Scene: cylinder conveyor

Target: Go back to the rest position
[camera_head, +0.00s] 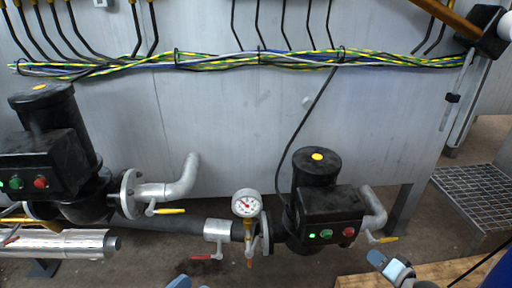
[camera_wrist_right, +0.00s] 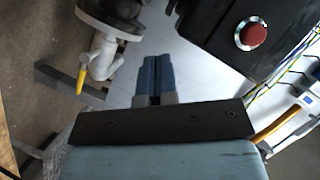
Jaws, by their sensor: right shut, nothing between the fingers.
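My right gripper (camera_head: 377,258) shows at the lower right of the head view, just below the yellow lever beside the right pump. In the right wrist view its two blue fingers (camera_wrist_right: 158,76) lie side by side, shut with nothing between them. A small blue-grey piece at the bottom edge of the head view, left of centre, may be part of my left gripper; its fingers cannot be made out. The black right pump (camera_head: 316,172) has a yellow cap spot, a lit green light and a red button (camera_wrist_right: 252,34), which looks large in the wrist view.
A second black pump (camera_head: 47,118) stands at the left. A pressure gauge (camera_head: 246,204) and valves with red and yellow levers sit along the low pipe. A wooden surface (camera_head: 440,273) lies under my right arm. A metal grating (camera_head: 476,193) is at the right. Cables cross the grey wall.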

